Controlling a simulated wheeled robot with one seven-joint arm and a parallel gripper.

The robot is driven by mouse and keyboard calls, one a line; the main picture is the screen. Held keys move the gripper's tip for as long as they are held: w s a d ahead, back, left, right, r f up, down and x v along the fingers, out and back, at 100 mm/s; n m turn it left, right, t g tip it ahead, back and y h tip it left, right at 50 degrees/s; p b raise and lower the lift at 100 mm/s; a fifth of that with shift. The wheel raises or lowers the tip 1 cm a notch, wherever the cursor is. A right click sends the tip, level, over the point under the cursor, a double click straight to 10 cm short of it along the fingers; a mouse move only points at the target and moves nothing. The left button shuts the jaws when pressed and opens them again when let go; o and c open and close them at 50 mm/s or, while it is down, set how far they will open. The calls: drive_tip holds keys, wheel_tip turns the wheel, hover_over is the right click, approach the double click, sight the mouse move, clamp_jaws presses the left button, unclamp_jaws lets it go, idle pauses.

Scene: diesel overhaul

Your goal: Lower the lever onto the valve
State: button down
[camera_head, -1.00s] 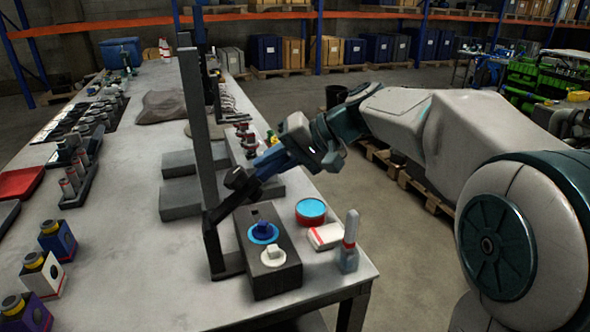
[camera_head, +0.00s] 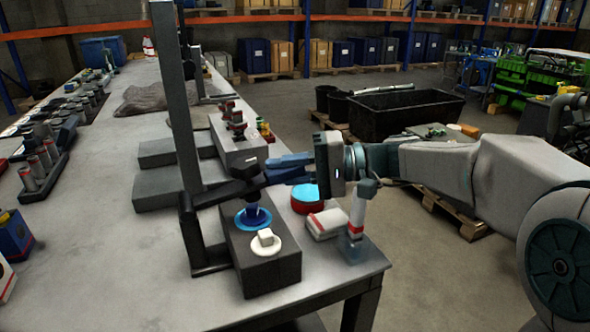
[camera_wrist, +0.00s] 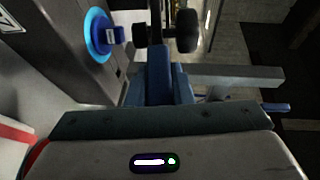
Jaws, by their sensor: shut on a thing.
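The black lever (camera_head: 228,194) reaches from the upright post to the right at a slight upward slope. My gripper (camera_head: 268,174), with blue fingers, is shut on the lever's outer end, which partly hides behind the fingers. In the wrist view, the fingers (camera_wrist: 160,72) meet the dark lever end with its round knobs (camera_wrist: 186,30). The blue valve (camera_head: 253,215) stands in the dark block just below the lever. It also shows in the wrist view (camera_wrist: 98,36), to the left of the fingers. I cannot tell whether lever and valve touch.
A white-capped fitting (camera_head: 265,241) sits at the block's near end. A red tin (camera_head: 306,197), a white-and-red box (camera_head: 327,223) and a bottle (camera_head: 357,220) stand right of the block, near the table edge. A tall grey post (camera_head: 178,110) rises to the left.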

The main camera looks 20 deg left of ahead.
idle(0.3)
drive_tip(key=c, duration=1.3)
unclamp_jaws()
drive_tip(key=shift+s+a, duration=0.1)
drive_tip(key=p+v, duration=0.1)
drive_tip(key=v, duration=1.3)
